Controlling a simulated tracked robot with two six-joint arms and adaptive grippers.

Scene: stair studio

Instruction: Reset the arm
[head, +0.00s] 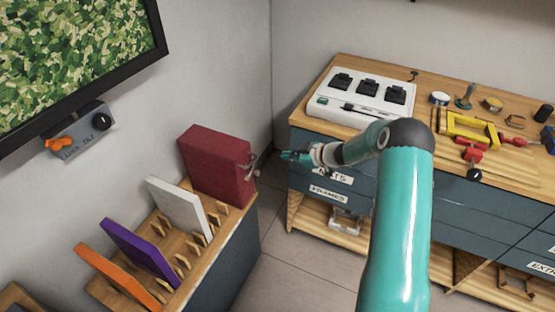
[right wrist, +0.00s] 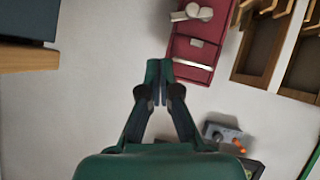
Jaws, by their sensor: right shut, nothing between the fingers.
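My right arm reaches across the head view, and my right gripper (head: 290,156) points left, near a dark red box (head: 212,168). In the right wrist view the right gripper (right wrist: 159,72) has its two fingertips together with nothing between them. The red box also shows in the right wrist view (right wrist: 190,48), just beyond the fingertips, with its pale handle parts facing the gripper. I cannot tell how wide the gap to the box is, but the gripper is not holding it. My left gripper is not in view.
A wooden rack (head: 222,243) holds white (head: 180,207), purple (head: 139,251) and orange (head: 118,277) panels beside the red box. A workbench (head: 350,136) on the right carries a white device (head: 338,107) and several tools. A grey switch box (head: 80,132) hangs on the left wall.

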